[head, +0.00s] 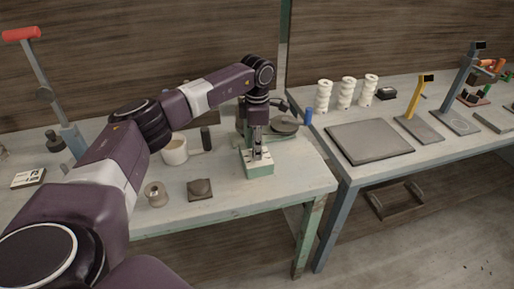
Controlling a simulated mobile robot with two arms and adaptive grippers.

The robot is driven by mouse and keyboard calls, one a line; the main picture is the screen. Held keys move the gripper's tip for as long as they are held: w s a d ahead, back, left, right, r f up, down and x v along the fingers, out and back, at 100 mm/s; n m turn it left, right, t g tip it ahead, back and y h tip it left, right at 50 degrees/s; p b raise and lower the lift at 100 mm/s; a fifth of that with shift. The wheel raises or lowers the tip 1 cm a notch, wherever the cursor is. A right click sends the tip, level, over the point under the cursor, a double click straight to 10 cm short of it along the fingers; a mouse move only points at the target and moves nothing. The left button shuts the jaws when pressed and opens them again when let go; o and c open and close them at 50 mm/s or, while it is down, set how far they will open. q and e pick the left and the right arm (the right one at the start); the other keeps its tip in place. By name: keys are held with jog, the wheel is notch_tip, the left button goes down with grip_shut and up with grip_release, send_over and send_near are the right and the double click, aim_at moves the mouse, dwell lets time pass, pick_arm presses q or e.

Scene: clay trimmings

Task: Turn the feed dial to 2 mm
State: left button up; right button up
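My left arm comes in from the left. Its gripper (257,155) points down over a small green and white box-shaped unit (259,171) near the right end of the left workbench. The fingertips are at or just above the top of this unit; I cannot tell if they touch it. The gripper is too small in the picture to tell if it is open or shut. I make out no dial marks or numbers, and a feed dial, if it is there, is hidden by the gripper. My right gripper is out of view.
Behind the gripper is a grey round disc (286,125). A cream mug (175,151), a small metal spool (155,194) and a dark grey block (200,188) stand on the left workbench (225,211). The right bench holds a grey slab (369,141) and white stacked columns (324,96).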

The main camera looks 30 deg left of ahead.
pick_arm(q)
jog(key=shift+o, duration=1)
jog(key=shift+s, duration=0.1)
